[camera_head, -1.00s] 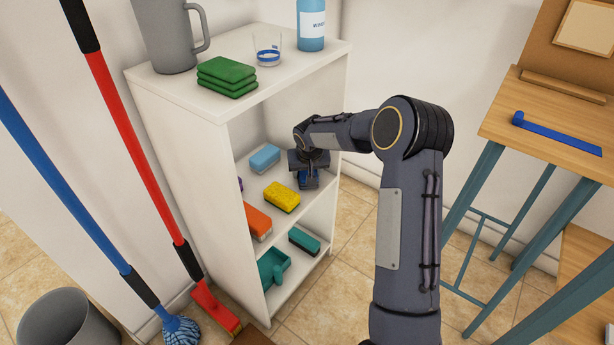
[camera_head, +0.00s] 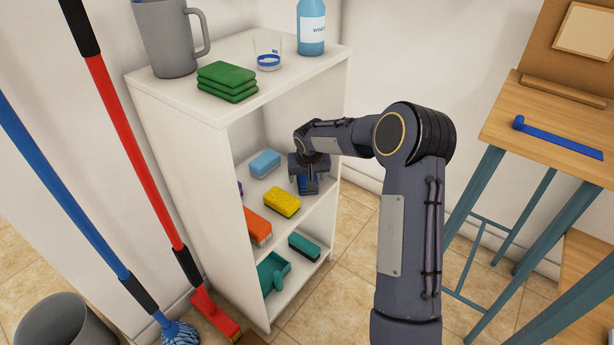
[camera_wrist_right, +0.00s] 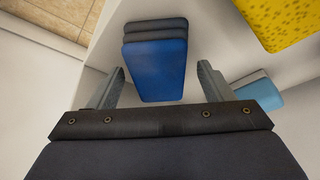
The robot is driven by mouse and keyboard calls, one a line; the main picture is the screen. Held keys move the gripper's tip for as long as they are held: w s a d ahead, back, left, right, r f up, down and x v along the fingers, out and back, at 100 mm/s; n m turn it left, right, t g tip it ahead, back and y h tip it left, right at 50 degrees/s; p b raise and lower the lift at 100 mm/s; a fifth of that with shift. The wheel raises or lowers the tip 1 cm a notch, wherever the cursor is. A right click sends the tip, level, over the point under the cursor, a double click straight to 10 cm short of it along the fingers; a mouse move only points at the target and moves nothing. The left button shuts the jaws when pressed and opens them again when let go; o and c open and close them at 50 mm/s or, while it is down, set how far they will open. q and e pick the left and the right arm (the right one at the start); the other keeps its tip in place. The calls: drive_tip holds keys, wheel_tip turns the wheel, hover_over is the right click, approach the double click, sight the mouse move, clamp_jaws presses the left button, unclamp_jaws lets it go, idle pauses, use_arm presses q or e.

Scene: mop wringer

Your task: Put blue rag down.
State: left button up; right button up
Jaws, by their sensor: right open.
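The blue rag (camera_wrist_right: 156,68) is a folded stack with darker layers. In the right wrist view it lies on the white shelf, between and just beyond the two fingers of my right gripper (camera_wrist_right: 158,82). The fingers are apart, with a gap on each side of the rag. In the head view my right gripper (camera_head: 307,184) reaches into the shelf's middle level at its right side, and a bit of blue shows between its fingers. My left gripper is not in view.
A yellow sponge (camera_head: 282,202), a light blue sponge (camera_head: 265,163) and an orange brush (camera_head: 258,227) share the middle shelf level. The white shelf unit (camera_head: 180,122) has green cloths (camera_head: 227,82), a jug (camera_head: 168,38), a glass and a bottle on top.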

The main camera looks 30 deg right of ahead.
drive_tip(key=p+v, duration=0.3)
drive_tip(key=v, duration=0.8)
drive_tip(key=shift+s+r, duration=0.15)
drive_tip(key=shift+s, duration=0.05)
